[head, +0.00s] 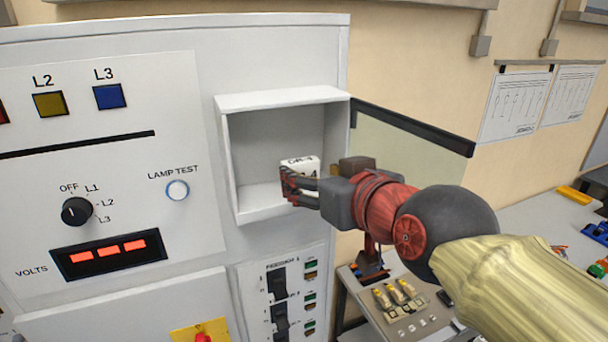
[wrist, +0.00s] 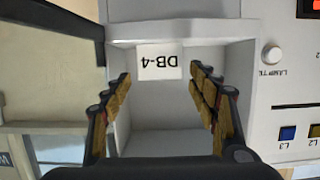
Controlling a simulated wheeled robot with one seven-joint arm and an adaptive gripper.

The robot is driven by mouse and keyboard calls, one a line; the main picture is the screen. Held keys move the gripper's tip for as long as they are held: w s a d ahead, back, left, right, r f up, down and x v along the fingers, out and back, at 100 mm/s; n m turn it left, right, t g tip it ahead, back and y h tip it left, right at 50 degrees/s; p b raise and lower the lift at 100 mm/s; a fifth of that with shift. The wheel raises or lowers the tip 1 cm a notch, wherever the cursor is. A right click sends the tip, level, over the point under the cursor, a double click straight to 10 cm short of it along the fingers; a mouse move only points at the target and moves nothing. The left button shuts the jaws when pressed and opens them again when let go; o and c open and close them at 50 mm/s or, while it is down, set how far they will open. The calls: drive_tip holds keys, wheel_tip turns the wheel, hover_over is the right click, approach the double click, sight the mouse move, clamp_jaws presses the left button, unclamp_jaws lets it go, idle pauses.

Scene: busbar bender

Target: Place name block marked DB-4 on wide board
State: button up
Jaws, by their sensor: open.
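The white name block (head: 303,163) stands in an open white box recess in the cabinet front, partly hidden by my fingers in the head view. In the wrist view the block (wrist: 160,62) shows its DB-4 marking upside down. My gripper (head: 292,186) is open at the recess. In the wrist view its two fingers (wrist: 160,76) lie to either side of the block, with a visible gap on both sides. Nothing is held. I cannot tell which surface is the wide board.
The recess (head: 285,98) has side walls close around my fingers. A lamp-test button (head: 177,190) and dial (head: 76,211) are on the cabinet to the left. A dark-edged pane (head: 410,150) stands right of the recess. A bench with loose parts (head: 592,232) is at the right.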

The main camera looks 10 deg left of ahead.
drive_tip(key=b+v, duration=0.1)
drive_tip(key=v, duration=0.4)
drive_tip(key=shift+s+d, duration=0.1)
drive_tip(key=s+d+f+m+g+h+b, duration=0.2)
drive_tip(key=s+d+f+b, duration=0.2)
drive_tip(key=f, duration=1.4)
drive_tip(key=s+d+f+m+g+h+b, duration=0.2)
drive_tip(key=d+f+b, duration=0.9)
drive_tip(key=f, duration=0.8)
drive_tip(key=s+d+f+m+g+h+b, duration=0.2)
drive_tip(key=s+d+f+b, duration=0.5)
drive_tip(key=f, duration=1.1)
drive_tip(key=g+h+b, duration=0.1)
drive_tip(key=b, duration=0.3)
drive_tip(key=shift+d+f+h, duration=0.25)
drive_tip(key=shift+f+h, duration=0.05)
drive_tip(key=shift+f, duration=0.05)
drive_tip(key=shift+c, duration=0.4)
